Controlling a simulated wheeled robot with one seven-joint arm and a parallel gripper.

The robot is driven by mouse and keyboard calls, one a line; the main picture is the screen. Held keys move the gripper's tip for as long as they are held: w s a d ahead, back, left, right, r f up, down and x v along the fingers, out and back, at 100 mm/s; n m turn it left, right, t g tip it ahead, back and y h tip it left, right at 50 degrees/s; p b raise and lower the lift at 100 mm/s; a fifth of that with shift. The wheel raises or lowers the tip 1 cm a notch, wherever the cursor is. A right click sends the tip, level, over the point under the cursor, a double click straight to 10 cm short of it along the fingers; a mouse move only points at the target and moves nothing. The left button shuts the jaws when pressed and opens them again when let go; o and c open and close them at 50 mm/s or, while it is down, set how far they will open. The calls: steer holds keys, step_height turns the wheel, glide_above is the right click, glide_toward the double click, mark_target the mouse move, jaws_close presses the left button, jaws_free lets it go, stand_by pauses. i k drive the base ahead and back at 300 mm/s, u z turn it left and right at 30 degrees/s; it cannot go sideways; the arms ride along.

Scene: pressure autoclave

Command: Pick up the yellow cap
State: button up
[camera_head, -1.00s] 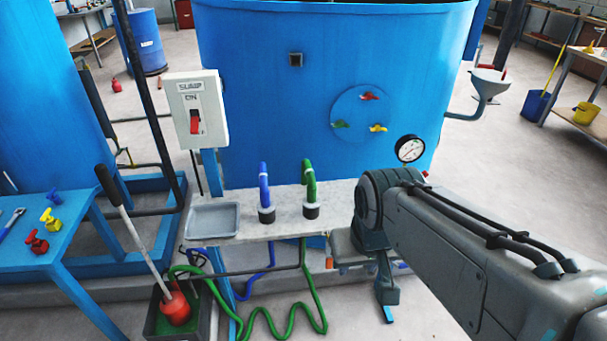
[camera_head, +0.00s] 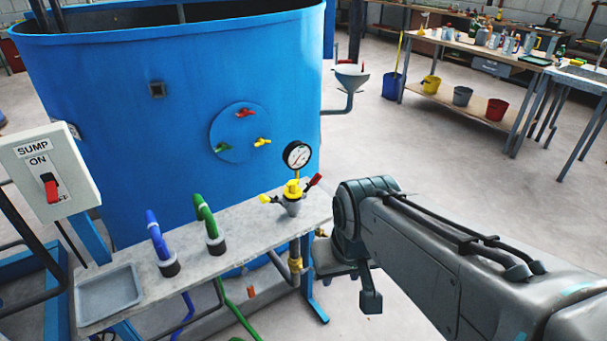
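A yellow cap-like fitting (camera_head: 292,189) sits on top of a small grey metal body on the bench, below a round pressure gauge (camera_head: 297,155). Red-tipped and yellow-tipped handles stick out at its sides. I cannot tell for sure that this fitting is the cap. My gripper (camera_head: 371,298) points down at the end of my arm, to the right of the bench and apart from the fitting. Only a dark finger-like part shows, so its opening is unclear.
The narrow bench (camera_head: 245,262) carries a blue hose end (camera_head: 157,237), a green hose end (camera_head: 208,224) and a grey tray (camera_head: 108,291). The blue tank (camera_head: 180,150) rises behind it. A sump switch box (camera_head: 48,175) stands left. Open floor lies to the right.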

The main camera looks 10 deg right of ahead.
mark_target(292, 191)
steer(key=k, duration=0.65)
steer(key=z, duration=0.55)
steer(key=i, duration=1.75)
steer(key=u, duration=0.7)
